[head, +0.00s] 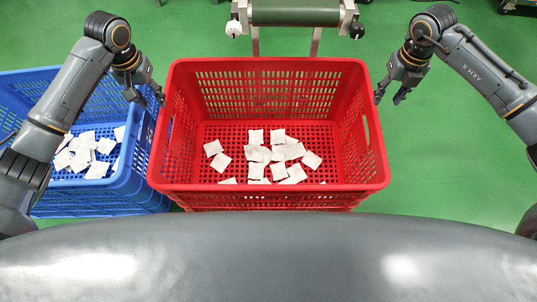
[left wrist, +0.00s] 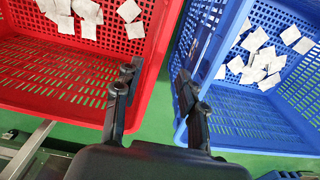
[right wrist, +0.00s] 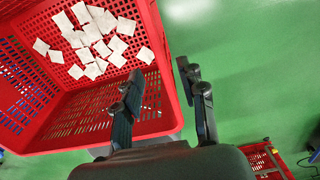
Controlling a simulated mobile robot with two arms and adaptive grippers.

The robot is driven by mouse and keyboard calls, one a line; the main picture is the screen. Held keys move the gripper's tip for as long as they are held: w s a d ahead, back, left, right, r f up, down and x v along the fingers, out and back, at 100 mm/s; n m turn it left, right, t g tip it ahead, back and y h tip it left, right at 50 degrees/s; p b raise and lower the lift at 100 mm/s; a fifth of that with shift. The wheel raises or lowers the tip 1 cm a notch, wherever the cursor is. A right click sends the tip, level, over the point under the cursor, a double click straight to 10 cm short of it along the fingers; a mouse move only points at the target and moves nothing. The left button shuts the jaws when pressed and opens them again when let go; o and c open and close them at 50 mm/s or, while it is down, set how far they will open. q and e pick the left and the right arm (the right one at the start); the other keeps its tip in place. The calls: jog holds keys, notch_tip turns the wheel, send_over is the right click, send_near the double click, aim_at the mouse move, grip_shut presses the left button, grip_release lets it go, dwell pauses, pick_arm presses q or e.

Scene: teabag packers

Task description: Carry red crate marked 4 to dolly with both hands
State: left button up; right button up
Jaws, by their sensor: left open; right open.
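A red crate (head: 277,187) stands in the middle of the head view with several white teabags (head: 268,155) on its slotted floor. No number 4 can be read on it. My left gripper (head: 148,97) is open and empty by its left wall, between it and the blue crate. In the left wrist view, the red crate's rim (left wrist: 160,55) passes between the open fingers. My right gripper (head: 388,98) is open and empty just beyond its right wall. In the right wrist view, the rim (right wrist: 166,60) lies between the fingers. No dolly can be made out.
A blue crate (head: 150,196) with several teabags stands close on the left, leaving a narrow gap. A conveyor with a green belt (head: 295,12) stands behind the red crate. Green floor (head: 450,170) is free on the right. A red slatted object (right wrist: 265,158) shows at the right wrist view's lower right.

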aim_at(169, 126)
pick_arm(q)
notch_tip(169, 126, down, 14)
jog(key=shift+r, duration=0.1)
pick_arm(e)
notch_tip(169, 126, down, 14)
jog(key=shift+a+r, duration=0.1)
pick_arm(q)
grip_shut()
pick_arm(e)
grip_shut()
pick_arm(q)
jog(key=shift+w+r, duration=0.15)
pick_arm(e)
jog(key=shift+w+r, duration=0.15)
